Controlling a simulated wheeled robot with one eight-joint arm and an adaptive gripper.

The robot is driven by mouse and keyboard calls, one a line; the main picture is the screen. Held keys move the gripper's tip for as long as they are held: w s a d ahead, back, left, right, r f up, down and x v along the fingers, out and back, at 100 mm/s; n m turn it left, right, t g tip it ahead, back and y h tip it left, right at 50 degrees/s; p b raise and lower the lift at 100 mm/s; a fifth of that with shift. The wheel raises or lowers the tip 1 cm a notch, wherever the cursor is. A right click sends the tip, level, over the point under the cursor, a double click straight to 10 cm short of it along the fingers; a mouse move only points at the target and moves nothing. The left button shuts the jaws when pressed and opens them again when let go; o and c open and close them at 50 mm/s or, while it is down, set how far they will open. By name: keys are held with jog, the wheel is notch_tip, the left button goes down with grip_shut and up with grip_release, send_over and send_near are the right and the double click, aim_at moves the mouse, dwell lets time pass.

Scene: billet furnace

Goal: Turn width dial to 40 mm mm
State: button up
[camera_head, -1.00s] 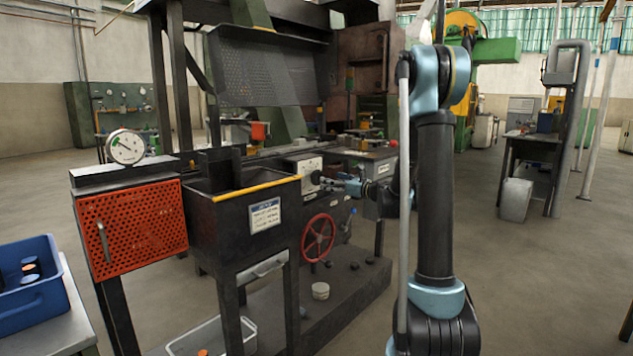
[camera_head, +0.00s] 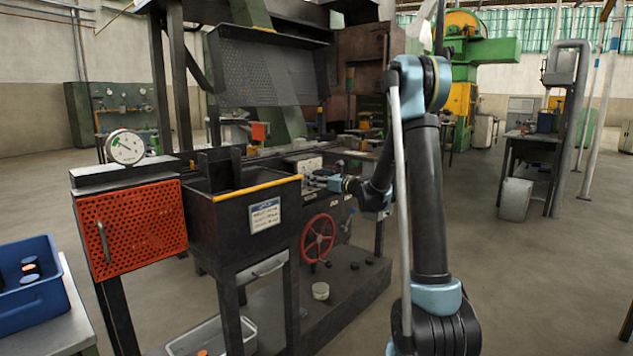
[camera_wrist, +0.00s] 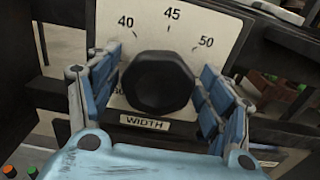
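The width dial is a black faceted knob (camera_wrist: 158,82) on a pale plate (camera_wrist: 185,25) marked 40, 45 and 50, with a partly hidden mark lower left. A WIDTH label (camera_wrist: 144,122) sits below it. I cannot make out a pointer on the knob. My gripper (camera_wrist: 160,68) has its blue fingers on either side of the knob, with narrow gaps that look clear of it. In the head view my gripper (camera_head: 318,180) is at the pale panel (camera_head: 305,165), and the knob is hidden there.
A red handwheel (camera_head: 318,238) is below the panel. A black trough with a yellow edge (camera_head: 256,188) stands left of it, beside an orange mesh door (camera_head: 132,228) and a round gauge (camera_head: 126,147). Open floor lies to the right.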

jog(key=c, duration=0.7)
jog(key=shift+a, duration=0.15)
jog(key=shift+c, duration=0.2)
jog(key=shift+d, duration=0.2)
